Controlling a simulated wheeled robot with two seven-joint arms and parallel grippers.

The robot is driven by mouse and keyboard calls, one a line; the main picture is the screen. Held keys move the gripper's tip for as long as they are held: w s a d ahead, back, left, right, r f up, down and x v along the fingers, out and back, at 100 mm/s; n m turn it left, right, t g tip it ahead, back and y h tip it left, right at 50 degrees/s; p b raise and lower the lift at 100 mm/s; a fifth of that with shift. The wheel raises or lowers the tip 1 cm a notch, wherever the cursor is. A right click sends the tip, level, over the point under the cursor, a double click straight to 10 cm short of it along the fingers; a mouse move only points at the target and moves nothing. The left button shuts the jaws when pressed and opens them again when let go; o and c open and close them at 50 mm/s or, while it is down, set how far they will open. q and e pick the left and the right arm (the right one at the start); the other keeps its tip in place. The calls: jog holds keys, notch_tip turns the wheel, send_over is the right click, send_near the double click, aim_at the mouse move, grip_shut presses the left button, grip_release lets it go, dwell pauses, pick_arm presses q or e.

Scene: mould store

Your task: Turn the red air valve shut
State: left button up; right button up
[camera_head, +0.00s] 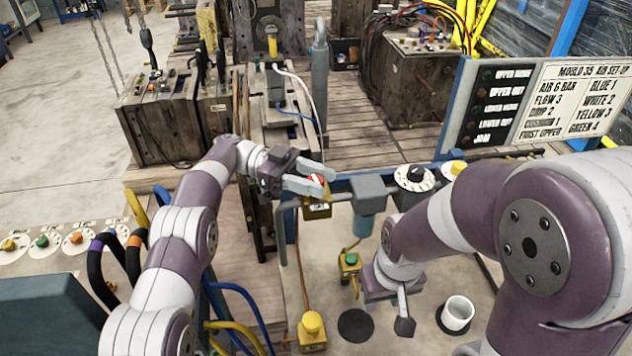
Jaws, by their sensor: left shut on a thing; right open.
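The red air valve (316,179) sits on a small yellow block with a label, on the pipework at the back of the bench. My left gripper (310,181) reaches in from the left and is shut on the valve's red and white handle, its grey fingers on either side. The fingers hide part of the handle, so its exact angle is hard to tell. My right gripper (404,312) is open and empty, low over the bench, left of a white cup (458,312).
A grey filter unit (370,194) stands right of the valve, with a black-and-white dial (414,178) beyond. A sign board (570,98) stands at the back right.

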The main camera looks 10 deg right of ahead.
pick_arm(q)
jog(key=shift+r+m, duration=0.1)
jog(key=shift+m, duration=0.2)
dwell(0.4)
jog(key=o, duration=0.9)
